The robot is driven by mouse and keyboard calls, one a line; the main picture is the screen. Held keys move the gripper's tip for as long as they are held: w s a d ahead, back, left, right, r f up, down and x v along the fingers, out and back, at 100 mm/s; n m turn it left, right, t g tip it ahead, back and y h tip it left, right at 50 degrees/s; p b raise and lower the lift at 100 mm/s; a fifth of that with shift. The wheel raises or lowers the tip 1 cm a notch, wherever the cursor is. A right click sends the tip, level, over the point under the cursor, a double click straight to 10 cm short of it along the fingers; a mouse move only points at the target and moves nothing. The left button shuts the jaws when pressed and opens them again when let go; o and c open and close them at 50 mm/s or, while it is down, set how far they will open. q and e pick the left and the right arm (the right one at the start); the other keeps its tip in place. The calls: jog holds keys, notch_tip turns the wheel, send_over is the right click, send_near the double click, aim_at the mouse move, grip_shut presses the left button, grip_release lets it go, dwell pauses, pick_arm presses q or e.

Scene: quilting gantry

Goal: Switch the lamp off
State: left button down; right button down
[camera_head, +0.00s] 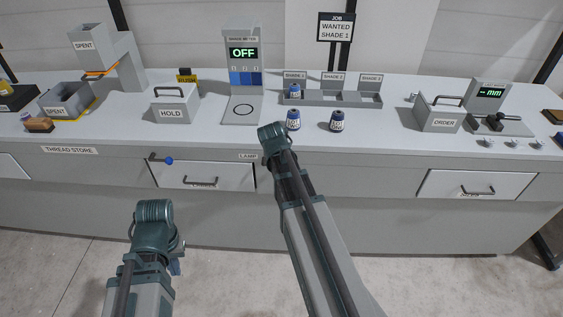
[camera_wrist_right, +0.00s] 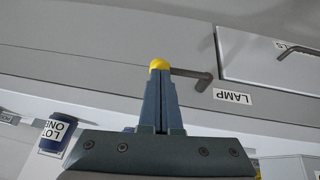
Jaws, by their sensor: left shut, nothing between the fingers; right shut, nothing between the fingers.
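The lamp lever is a dark bent handle (camera_wrist_right: 190,73) with a yellow knob (camera_wrist_right: 159,64), beside the LAMP label (camera_wrist_right: 232,97) in the right wrist view. My right gripper (camera_wrist_right: 159,78) is shut and empty, its fingertips at the yellow knob; I cannot tell whether they touch it. In the head view the LAMP label (camera_head: 248,157) shows on the bench front, but my right arm hides the lever and the right fingers. The shade meter (camera_head: 243,53) reads OFF. My left gripper (camera_head: 177,265) is shut, low in front of the bench, mostly behind its wrist.
Another lever with a blue knob (camera_head: 169,161) sits left of LAMP, above a drawer (camera_head: 204,177). Two spools (camera_head: 293,120) and (camera_head: 337,121) stand near the bench edge. The HOLD box (camera_head: 173,108) and the ORDER box (camera_head: 439,117) are on top. The floor in front is clear.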

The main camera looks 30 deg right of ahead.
jog(key=shift+s+d+f+m+t+y+b, duration=0.15)
jog(key=shift+f+t+y+b, duration=0.15)
jog(key=shift+f+b, duration=0.3)
jog(key=shift+s+d+f+m+t+y+b, duration=0.1)
jog(key=shift+d+f+t+y+b, duration=0.15)
jog(key=shift+f+y+b, duration=0.3)
jog(key=shift+s+d+f+m+t+y+b, duration=0.15)
jog(key=shift+f+t+y+b, duration=0.1)
jog(key=shift+f+b, duration=0.4)
jog(key=shift+f, duration=0.1)
jog(key=shift+s+a, duration=0.1)
jog(key=s+d+p+v, duration=0.1)
jog(key=d+p+v, duration=0.1)
jog(key=p+v, duration=0.9)
jog(key=v, duration=0.2)
jog(key=shift+s+r+p, duration=0.2)
jog(key=shift+s+p, duration=0.1)
jog(key=shift+d, duration=0.1)
